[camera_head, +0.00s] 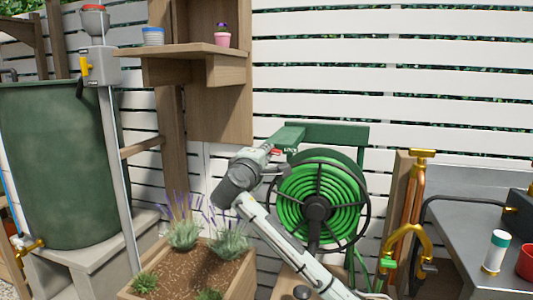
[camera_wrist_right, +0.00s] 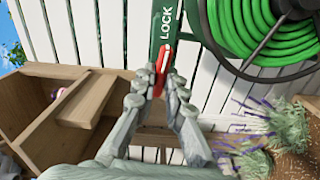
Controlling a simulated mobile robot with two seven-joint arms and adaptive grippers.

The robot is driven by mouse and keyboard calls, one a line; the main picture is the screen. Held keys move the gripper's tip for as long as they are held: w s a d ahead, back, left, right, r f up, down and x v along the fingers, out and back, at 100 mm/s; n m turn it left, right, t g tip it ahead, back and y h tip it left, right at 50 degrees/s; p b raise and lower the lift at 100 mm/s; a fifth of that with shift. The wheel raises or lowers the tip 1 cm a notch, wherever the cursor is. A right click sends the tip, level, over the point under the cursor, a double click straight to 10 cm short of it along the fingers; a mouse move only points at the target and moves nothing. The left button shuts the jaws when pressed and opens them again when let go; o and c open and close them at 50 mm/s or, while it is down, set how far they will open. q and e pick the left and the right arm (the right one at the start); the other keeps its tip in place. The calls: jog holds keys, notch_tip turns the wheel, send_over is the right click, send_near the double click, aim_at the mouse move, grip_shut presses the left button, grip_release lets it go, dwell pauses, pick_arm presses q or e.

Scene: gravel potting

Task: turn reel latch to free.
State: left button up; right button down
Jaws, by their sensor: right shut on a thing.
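The green hose reel (camera_head: 345,190) is mounted on a green bracket (camera_head: 328,132) at the white fence. Its latch (camera_head: 276,151) is a small red lever on the bracket arm, left of the reel. In the right wrist view the red latch (camera_wrist_right: 164,60) points toward the white word LOCK on the green plate (camera_wrist_right: 167,22). My right gripper (camera_head: 268,157) reaches up to the latch from the front. In the wrist view its fingers (camera_wrist_right: 157,88) are closed around the latch's near end, which they partly hide. My left gripper is not in view.
A wooden shelf (camera_head: 210,49) is left of the reel. A planter (camera_head: 235,285) with lavender stands below my right arm. A green barrel (camera_head: 60,165) is at the left. A metal bench (camera_head: 485,205) with a red pot (camera_head: 525,262) is at the right.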

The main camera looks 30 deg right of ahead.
jog(key=shift+f+n, duration=0.15)
jog(key=shift+n, duration=0.35)
jog(key=c, duration=1.6)
grip_release()
jog(key=v, duration=1.2)
